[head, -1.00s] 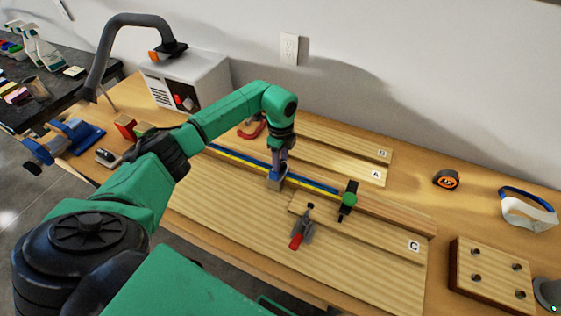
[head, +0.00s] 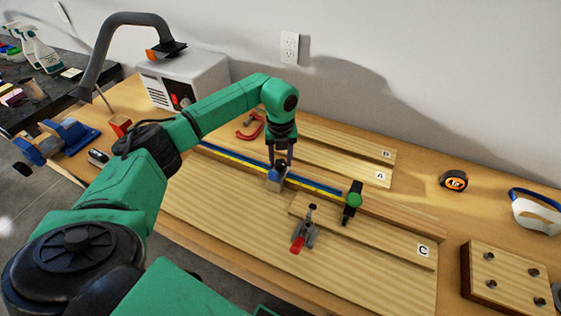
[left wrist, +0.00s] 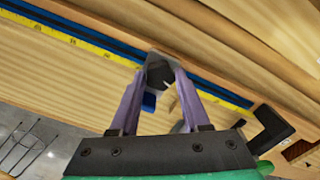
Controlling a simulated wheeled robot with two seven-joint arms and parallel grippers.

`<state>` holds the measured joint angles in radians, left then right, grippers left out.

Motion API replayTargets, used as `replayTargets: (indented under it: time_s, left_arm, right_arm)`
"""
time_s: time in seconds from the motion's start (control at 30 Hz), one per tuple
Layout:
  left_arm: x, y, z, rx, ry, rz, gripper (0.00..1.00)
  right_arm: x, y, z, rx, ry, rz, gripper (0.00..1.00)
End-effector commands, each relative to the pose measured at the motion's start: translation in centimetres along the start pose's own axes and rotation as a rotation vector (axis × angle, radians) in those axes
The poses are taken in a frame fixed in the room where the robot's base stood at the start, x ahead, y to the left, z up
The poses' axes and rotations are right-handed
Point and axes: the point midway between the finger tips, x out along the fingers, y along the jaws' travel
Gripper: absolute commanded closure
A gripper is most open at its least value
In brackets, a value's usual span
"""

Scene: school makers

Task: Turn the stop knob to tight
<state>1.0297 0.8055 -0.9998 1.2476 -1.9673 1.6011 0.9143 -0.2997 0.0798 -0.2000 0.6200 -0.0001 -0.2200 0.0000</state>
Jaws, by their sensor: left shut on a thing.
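The stop is a small grey block with a blue part (head: 274,179) on the blue track with a yellow scale (head: 320,187). Its dark knob (left wrist: 160,74) is on top and shows between my fingertips in the left wrist view. My left gripper (head: 282,163) points down from above and is shut on this knob. The fingers cover part of the knob, and no tight marking is readable. My right gripper is not in view.
A red-handled toggle clamp (head: 303,235) stands in front on the board. Boards A and B lie behind. A tape measure (head: 454,181) and a drilled block (head: 505,277) are at right.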

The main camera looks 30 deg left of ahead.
Motion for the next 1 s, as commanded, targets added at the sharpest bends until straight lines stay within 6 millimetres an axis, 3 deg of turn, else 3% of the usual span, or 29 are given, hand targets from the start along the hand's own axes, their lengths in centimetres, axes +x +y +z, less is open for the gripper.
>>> replayTargets:
  time_s: [1.0]
  left_arm:
    - [-0.1,-0.1,0.2,0.961,-0.008,-0.002,1.0]
  right_arm:
    - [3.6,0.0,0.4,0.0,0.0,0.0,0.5]
